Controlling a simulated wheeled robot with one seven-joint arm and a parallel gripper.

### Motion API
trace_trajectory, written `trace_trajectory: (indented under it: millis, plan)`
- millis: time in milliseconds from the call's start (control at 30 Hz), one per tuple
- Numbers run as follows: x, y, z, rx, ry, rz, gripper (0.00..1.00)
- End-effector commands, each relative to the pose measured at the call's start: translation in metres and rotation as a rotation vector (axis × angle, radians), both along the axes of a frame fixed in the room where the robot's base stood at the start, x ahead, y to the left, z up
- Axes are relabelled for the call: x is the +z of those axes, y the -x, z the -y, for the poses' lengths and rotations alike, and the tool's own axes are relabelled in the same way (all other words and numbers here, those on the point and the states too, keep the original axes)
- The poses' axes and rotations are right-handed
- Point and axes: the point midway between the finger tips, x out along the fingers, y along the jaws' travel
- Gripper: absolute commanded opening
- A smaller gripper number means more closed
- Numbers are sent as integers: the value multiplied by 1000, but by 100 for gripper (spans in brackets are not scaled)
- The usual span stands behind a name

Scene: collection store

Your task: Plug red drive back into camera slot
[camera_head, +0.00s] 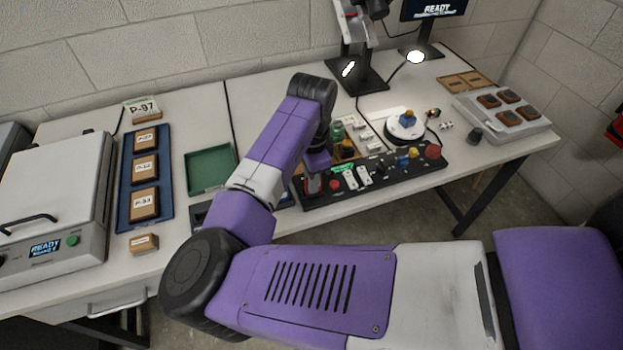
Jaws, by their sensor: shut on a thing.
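My gripper (316,168) is at the end of my purple arm, low over the left end of a black control panel (400,178). Its fingers are mostly hidden by the hand and the wrist. A small dull-red piece (313,185) shows right under the hand; it looks like the red drive, shut in my gripper, though the contact is too small to see. A camera stand (357,75) with a black base and a light stands at the back; the top of its camera is cut off. I cannot make out the camera slot.
A blue tray (123,205) with labelled boxes and an empty green tray (209,187) are on the left. A white lidded machine (50,200) stands at far left. A round white device (405,124) and a grey tray (520,125) are on the right. My arm hides the table's front middle.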

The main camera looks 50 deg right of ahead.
Motion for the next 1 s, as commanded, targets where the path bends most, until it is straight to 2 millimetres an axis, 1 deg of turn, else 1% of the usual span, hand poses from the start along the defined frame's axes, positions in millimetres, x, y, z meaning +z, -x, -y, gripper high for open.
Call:
trace_trajectory:
  millis: [533,567,600,867,1000]
  plan:
    - [-11,0,0,0,0,0,0]
    - [-11,0,0,0,0,0,16]
    - [-10,0,0,0,0,0,23]
    - [-10,0,0,0,0,0,23]
    - [-7,0,0,0,0,0,23]
